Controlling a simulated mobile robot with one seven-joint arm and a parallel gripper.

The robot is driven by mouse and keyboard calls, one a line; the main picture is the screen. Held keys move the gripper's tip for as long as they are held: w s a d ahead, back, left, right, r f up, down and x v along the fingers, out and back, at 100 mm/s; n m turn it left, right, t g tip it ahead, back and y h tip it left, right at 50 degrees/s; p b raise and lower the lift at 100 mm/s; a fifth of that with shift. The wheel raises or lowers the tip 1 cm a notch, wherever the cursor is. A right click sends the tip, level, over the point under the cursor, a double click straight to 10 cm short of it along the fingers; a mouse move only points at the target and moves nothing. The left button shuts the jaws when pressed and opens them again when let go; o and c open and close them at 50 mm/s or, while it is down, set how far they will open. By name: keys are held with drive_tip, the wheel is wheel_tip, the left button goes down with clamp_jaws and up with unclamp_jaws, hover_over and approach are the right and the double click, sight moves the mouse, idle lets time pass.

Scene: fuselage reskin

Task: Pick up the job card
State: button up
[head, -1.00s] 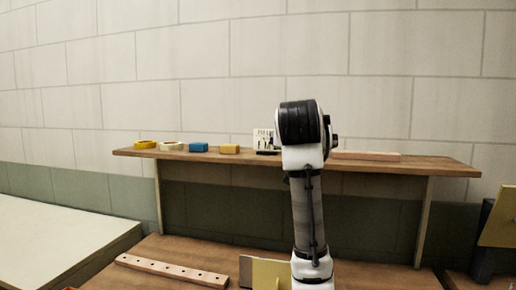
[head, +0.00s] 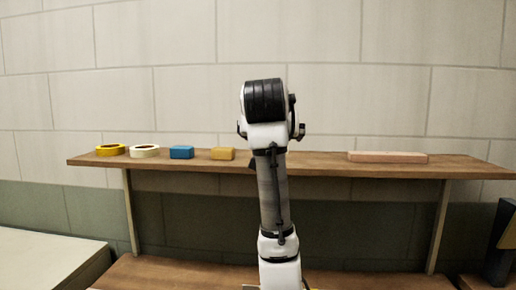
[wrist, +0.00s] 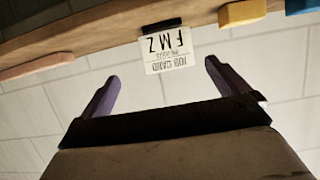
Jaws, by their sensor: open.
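The job card (wrist: 168,52) is a small white card with black print, upside down in the wrist view. It stands at the shelf edge against a short dark strip or holder (wrist: 161,25). My gripper (wrist: 161,72) is open, with its two purple fingers apart. The card lies between and just beyond the fingertips in the picture, with no contact visible. In the head view my arm hides the card, and the fingers do not show.
A tiled wall (head: 330,60) stands behind. A wooden bench (head: 180,273) lies below.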

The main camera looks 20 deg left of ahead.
drive_tip(key=p+x, duration=0.1)
drive_tip(key=x, duration=0.1)
drive_tip(key=p+x, duration=0.1)
drive_tip(key=x, duration=0.2)
drive_tip(key=p+x, duration=0.1)
drive_tip(key=x, duration=0.2)
drive_tip(key=shift+w+a+r, duration=0.2)
drive_tip(key=shift+w+a, duration=0.05)
drive_tip(key=shift+a, duration=0.2)
drive_tip(key=p+x, duration=0.3)
drive_tip(key=x, duration=0.2)
drive_tip(key=shift+a+f, duration=0.1)
drive_tip(key=shift+a, duration=0.1)
drive_tip(key=shift+w+a+f, duration=0.1)
drive_tip(key=shift+w+f, duration=0.1)
drive_tip(key=shift+w, duration=0.15)
drive_tip(key=shift+c, duration=0.3)
drive_tip(key=c, duration=0.6)
drive_tip(key=shift+r, duration=0.15)
drive_tip(key=shift+c, duration=0.2)
wheel_tip(320, 180, up, 19)
wheel_tip(320, 180, down, 9)
drive_tip(key=b, duration=0.9)
drive_tip(key=shift+r, duration=0.2)
